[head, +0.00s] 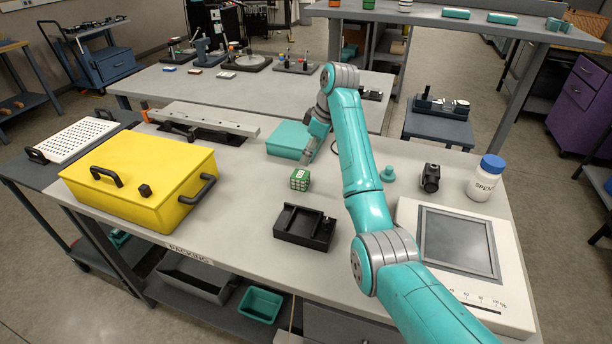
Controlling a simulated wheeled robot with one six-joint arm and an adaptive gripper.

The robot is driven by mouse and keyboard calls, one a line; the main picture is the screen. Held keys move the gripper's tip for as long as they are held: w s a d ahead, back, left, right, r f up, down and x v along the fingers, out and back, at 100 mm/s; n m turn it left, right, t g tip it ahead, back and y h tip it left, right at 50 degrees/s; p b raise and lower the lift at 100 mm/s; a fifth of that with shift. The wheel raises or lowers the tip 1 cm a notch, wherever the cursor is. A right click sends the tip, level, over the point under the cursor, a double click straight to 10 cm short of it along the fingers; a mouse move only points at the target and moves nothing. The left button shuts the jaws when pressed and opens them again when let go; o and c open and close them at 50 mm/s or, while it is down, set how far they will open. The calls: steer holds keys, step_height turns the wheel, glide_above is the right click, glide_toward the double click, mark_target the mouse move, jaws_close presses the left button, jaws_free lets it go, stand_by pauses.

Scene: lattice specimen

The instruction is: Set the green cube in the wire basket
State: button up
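A small green cube (300,180) with a pale lattice pattern sits on the grey workbench, near its middle. My gripper (307,158) is just behind and above the cube, pointing down. It is small and partly merged with the arm in the head view, so I cannot tell whether its fingers are open or touching the cube. I cannot make out a wire basket in this view. A black open-topped holder (304,228) stands in front of the cube.
A yellow case (140,180) stands at left, a teal box (288,139) behind the gripper. A white-framed screen device (497,285), a white bottle (485,182) and a black device (431,178) are at right. Bench between case and cube is clear.

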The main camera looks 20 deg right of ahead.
mark_target(301, 174)
steer(key=shift+t+y, duration=0.3)
steer(key=shift+y, duration=0.1)
steer(key=f, duration=0.4)
steer(key=shift+a+f, duration=0.35)
steer(key=shift+f, duration=0.05)
steer(key=shift+x, duration=2.85)
steer(key=shift+w+r, duration=0.15)
steer(key=c, duration=1.3)
